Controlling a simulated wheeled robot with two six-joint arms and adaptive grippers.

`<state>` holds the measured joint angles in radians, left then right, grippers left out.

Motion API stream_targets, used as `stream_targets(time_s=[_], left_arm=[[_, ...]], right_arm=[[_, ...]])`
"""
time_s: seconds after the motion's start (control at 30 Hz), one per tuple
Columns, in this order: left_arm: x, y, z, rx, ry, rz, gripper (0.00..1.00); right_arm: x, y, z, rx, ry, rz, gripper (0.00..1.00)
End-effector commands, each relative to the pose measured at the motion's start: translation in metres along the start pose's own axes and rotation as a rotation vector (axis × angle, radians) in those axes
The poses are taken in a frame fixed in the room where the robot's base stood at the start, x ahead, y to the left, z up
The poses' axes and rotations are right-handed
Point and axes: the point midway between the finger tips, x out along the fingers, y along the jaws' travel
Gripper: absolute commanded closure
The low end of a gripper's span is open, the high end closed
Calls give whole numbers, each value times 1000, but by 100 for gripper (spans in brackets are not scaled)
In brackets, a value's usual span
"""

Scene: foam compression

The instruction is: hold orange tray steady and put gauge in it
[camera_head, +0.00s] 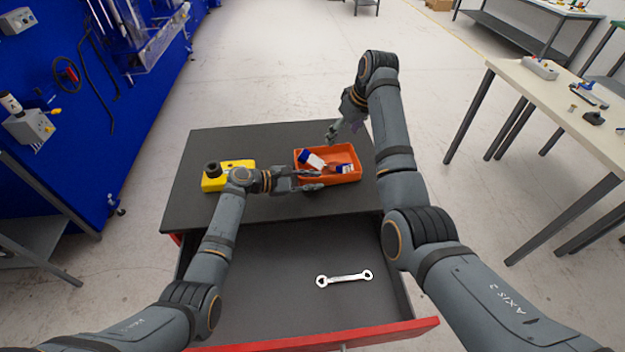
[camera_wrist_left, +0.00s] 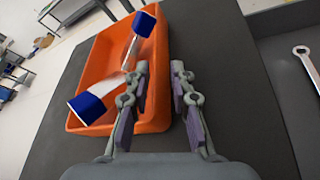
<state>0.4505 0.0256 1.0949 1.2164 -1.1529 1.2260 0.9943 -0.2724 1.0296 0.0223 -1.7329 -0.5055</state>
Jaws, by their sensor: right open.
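The orange tray (camera_head: 357,164) sits on the dark cabinet top, right of its middle. Blue-and-white items lie in it: one (camera_head: 311,160) at the left, tilted, and another (camera_head: 343,169) at the right. Both show in the left wrist view, one (camera_wrist_left: 88,106) nearer and one (camera_wrist_left: 143,24) farther; I cannot tell which is the gauge. My left gripper (camera_head: 317,179) is at the tray's near wall. In the left wrist view its fingers (camera_wrist_left: 160,72) close on the wall, one on each side. My right gripper (camera_head: 343,129) is open above the far side of the tray.
A yellow case with a black round part (camera_head: 215,176) stands left on the cabinet top (camera_head: 270,140). Below, an open drawer holds a wrench (camera_head: 345,278). A worktable (camera_head: 540,90) stands to the right. The cabinet top behind my left gripper is clear.

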Motion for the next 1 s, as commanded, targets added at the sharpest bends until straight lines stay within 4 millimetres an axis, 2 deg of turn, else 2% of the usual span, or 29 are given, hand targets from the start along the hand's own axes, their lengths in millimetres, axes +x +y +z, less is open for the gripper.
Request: stream_targets(time_s=[0.07,0.33,0.43,0.57,0.8,1.0], left_arm=[[0,0,0,0,-1,0,63],[0,1,1,-1,-1,1,63],[-7,1,0,-1,1,1,63],[-32,0,-1,2,3,1,63],[-90,0,-1,2,4,0,63],[-116,0,0,0,1,1,63]], right_arm=[[0,0,0,0,0,0,27],[0,0,0,0,0,0,27],[0,0,0,0,0,0,27],[0,0,0,0,0,0,27],[0,0,0,0,0,0,27],[0,0,0,0,0,0,27]])
